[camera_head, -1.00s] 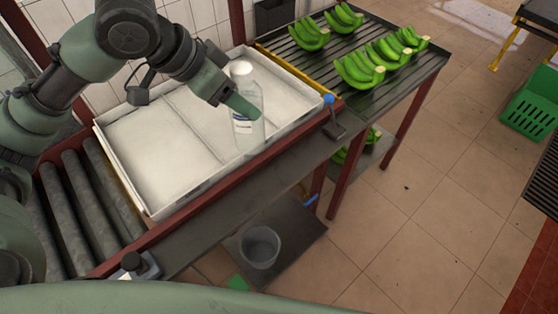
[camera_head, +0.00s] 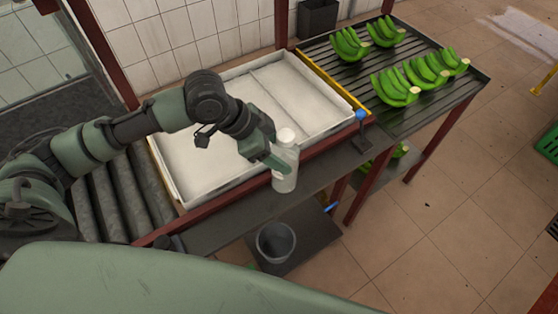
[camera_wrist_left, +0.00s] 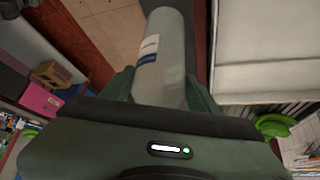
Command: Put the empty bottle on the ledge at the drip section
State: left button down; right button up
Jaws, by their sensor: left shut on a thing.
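My left gripper (camera_head: 276,162) is shut on a clear, white-capped bottle (camera_head: 286,178). The bottle is upright in front of the white tray's front wall, over the dark ledge (camera_head: 230,226) along the front of the stand. I cannot tell whether its base touches the ledge. In the left wrist view the bottle (camera_wrist_left: 163,50), with a blue and white label, sits between both fingers of my left gripper (camera_wrist_left: 160,92). The slatted drip rack (camera_head: 440,105) carrying green bananas is to the right. My right gripper is not in view.
The empty white tray (camera_head: 205,160) lies behind the bottle, with rollers (camera_head: 125,195) to its left. A blue-topped clamp (camera_head: 361,116) stands at the tray's front right corner. A grey bucket (camera_head: 276,243) is on a lower shelf. The ledge beside the bottle looks clear.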

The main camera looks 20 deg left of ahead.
pick_arm(q)
notch_tip(320, 180, down, 5)
jog(key=shift+r+p, duration=0.15)
jog(key=shift+p, duration=0.2)
jog(key=shift+c, duration=2)
grip_release()
jog(key=shift+f, duration=0.2)
